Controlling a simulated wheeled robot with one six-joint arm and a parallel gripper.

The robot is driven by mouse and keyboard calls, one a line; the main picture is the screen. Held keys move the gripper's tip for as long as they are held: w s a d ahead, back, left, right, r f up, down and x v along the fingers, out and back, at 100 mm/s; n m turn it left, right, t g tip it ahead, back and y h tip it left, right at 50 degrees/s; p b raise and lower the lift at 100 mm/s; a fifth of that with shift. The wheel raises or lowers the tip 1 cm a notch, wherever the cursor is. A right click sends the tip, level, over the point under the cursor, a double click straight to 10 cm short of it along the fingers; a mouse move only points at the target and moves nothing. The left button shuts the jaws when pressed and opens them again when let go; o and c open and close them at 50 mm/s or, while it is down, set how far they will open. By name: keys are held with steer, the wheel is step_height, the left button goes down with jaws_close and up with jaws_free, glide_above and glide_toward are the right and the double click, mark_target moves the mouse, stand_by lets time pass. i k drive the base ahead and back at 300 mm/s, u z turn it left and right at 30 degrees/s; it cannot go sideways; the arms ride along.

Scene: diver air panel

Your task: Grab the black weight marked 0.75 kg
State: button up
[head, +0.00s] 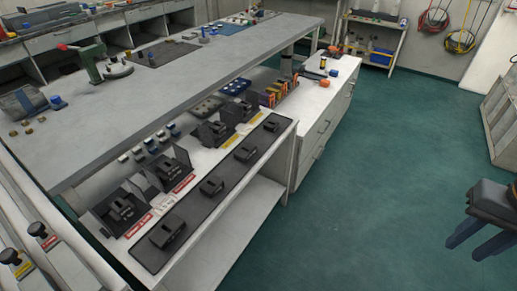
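More black block-shaped items sit in dark holders behind the mat, the nearest holder (122,208) having a red label. My gripper (464,250) is at the right edge, over the floor, empty, its fingers apart, far from the weights.
A raised grey worktop (190,80) overhangs the back of the bench and carries a green clamp-like tool (92,62). A white cabinet (325,125) continues the bench farther back. The green floor (370,190) between bench and gripper is clear. A grey rack (500,115) stands at right.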

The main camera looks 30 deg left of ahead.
mark_target(270, 125)
steer(key=i, duration=1.5)
steer(key=u, duration=3.05)
